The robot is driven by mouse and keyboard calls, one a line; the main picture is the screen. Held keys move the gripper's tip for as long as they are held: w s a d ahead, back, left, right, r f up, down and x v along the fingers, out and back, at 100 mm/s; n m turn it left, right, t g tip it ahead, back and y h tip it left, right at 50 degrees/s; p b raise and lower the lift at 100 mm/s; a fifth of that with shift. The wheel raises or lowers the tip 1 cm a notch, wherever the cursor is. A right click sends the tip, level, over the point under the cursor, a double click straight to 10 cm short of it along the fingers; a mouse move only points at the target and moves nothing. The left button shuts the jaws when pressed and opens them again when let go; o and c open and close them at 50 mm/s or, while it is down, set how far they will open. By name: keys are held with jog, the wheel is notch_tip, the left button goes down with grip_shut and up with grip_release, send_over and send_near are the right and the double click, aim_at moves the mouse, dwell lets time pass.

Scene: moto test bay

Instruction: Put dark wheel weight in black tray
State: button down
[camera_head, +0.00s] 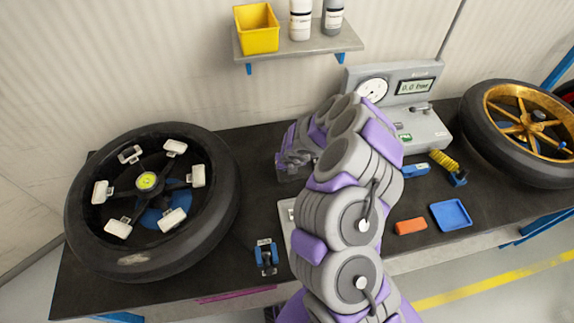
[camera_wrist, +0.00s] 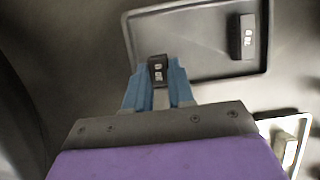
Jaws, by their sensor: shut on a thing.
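My gripper (camera_wrist: 158,88) has blue fingers and is shut on a dark wheel weight (camera_wrist: 157,70) with pale markings. The black tray (camera_wrist: 196,72) fills the upper right of the wrist view, and the held weight shows at its lower left edge. I cannot tell the height of the weight above the tray. Another dark weight (camera_wrist: 247,37) lies inside the tray on the right.
A pale labelled piece (camera_wrist: 290,142) shows right of my gripper. The bench (camera_head: 215,268) bears a large black wheel (camera_head: 226,205) at left, a gauge unit (camera_head: 428,127), an orange block (camera_head: 410,226), a blue tray (camera_head: 450,214) and a gold-spoked wheel (camera_head: 485,132) at right. A blue tool (camera_head: 266,256) lies near the front.

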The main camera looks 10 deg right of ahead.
jog(key=shift+w+p, duration=0.4)
jog(key=shift+w, duration=0.45)
jog(key=shift+w+f, duration=0.1)
jog(key=shift+w, duration=0.15)
notch_tip(320, 180, down, 4)
jog(key=shift+s+a+r+b, duration=0.1)
jog(key=shift+r+b, duration=0.1)
jog(key=shift+b, duration=0.4)
jog(key=shift+r, duration=0.1)
jog(key=c, duration=1)
grip_release()
jog(key=shift+o, duration=0.2)
jog(key=shift+r, duration=0.1)
jog(key=shift+s+r, duration=0.15)
jog(key=shift+r, duration=0.4)
jog(key=p+v, duration=0.1)
jog(key=v, duration=0.9)
jog(key=shift+s+r, duration=0.3)
